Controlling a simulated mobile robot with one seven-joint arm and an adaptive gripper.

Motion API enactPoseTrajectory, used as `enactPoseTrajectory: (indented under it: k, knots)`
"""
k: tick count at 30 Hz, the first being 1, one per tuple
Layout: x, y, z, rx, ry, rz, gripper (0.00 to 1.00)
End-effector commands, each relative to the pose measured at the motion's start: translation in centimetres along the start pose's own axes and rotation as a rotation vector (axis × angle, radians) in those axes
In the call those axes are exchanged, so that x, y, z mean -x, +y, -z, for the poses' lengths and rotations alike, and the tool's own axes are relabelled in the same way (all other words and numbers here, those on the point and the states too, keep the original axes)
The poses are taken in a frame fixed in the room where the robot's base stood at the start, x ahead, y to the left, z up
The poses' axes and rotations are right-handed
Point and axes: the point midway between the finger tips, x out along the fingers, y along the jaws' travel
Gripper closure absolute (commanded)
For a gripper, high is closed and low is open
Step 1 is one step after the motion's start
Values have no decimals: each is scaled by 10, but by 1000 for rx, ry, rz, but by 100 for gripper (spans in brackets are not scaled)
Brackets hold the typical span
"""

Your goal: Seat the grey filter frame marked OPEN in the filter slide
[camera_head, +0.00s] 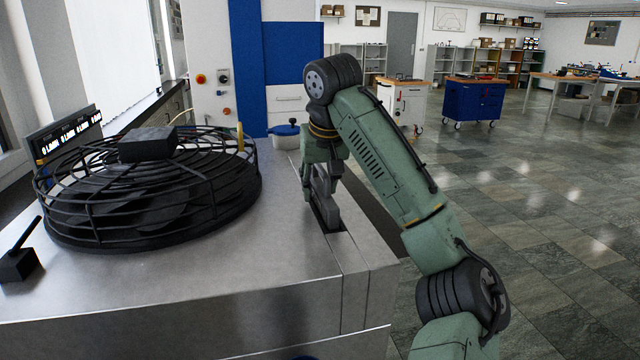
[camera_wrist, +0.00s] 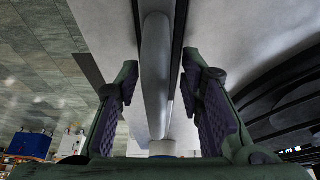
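The grey filter frame (camera_head: 328,212) stands upright in a dark slot of the filter slide (camera_head: 337,234), at the right side of the steel top. I cannot read any OPEN mark on it, and its lower part is hidden in the slot. My gripper (camera_head: 320,181) is over the frame's far part. In the wrist view the frame (camera_wrist: 156,60) shows as a long grey bar between dark rails. My gripper (camera_wrist: 160,75) is open there, one finger on each side of the bar, with gaps visible on both sides.
A round black wire cage (camera_head: 150,190) with a box on top fills the steel top to the left. A blue-lidded pot (camera_head: 285,133) stands behind the slide. A small black block with a lever (camera_head: 18,262) is at the front left. Bare steel (camera_head: 230,265) lies in front.

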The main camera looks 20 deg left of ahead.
Motion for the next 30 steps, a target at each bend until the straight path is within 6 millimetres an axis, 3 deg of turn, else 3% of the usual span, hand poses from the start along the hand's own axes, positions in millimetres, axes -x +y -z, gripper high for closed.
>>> enactPoseTrajectory:
  k: [11,24,30]
  knots:
    - [7,1,0,-1,1,-2,64]
    - [92,1,0,-2,1,-4,64]
    - [115,0,0,0,0,-2,64]
